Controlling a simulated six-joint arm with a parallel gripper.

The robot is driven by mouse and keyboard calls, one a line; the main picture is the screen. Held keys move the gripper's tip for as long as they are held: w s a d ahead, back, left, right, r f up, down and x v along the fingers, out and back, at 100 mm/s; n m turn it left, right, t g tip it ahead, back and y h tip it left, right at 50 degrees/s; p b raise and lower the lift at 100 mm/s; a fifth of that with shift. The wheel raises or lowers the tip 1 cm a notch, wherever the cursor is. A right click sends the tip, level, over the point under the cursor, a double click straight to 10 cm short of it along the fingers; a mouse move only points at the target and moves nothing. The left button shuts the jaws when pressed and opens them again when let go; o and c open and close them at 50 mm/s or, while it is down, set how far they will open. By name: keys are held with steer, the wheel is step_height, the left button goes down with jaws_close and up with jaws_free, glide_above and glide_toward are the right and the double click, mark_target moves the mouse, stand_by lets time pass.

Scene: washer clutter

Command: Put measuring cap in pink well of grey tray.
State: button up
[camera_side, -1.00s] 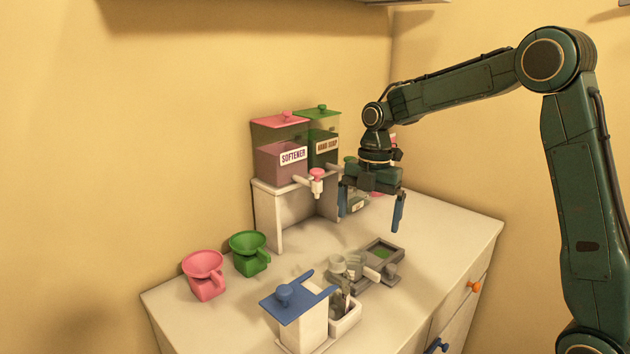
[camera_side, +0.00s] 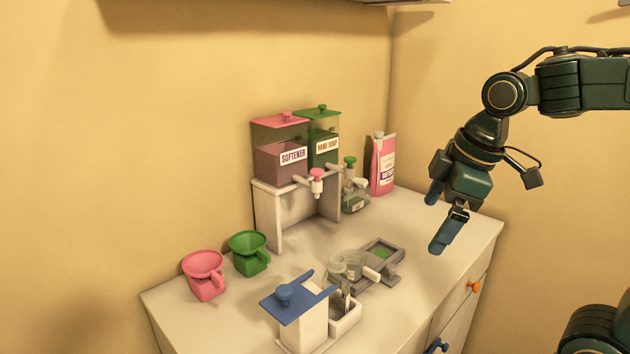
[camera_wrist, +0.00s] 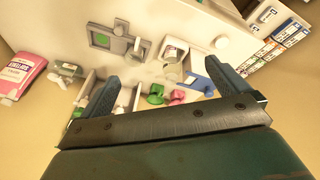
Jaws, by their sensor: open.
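The grey tray (camera_side: 398,248) lies on the right part of the counter, with a green well (camera_side: 381,254) showing. I cannot see a pink well. Clear cup-like pieces (camera_side: 353,260) stand at the tray's left end, and a short white piece (camera_side: 372,275) juts out beside them. One of these may be the measuring cap; I cannot tell which. My gripper (camera_side: 439,214) is open and empty, tilted in the air to the right of the tray and above it. In the wrist view its fingers (camera_wrist: 166,77) are wide apart, with the tray (camera_wrist: 93,32) beyond them.
Softener (camera_side: 281,163) and hand soap (camera_side: 323,148) dispensers stand on a white stand at the back. A pink bottle (camera_side: 383,165) and a green-topped bottle (camera_side: 355,190) are beside it. A blue-lidded box (camera_side: 301,318) is in front.

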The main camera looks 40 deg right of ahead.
steer(key=s+f+m+t, duration=0.1)
steer(key=s+m, duration=0.5)
steer(key=s, duration=0.1)
steer(key=shift+s+a+f+m+t, duration=0.3)
steer(key=shift+f+t, duration=0.05)
steer(key=shift+t, duration=0.05)
stand_by(0.3)
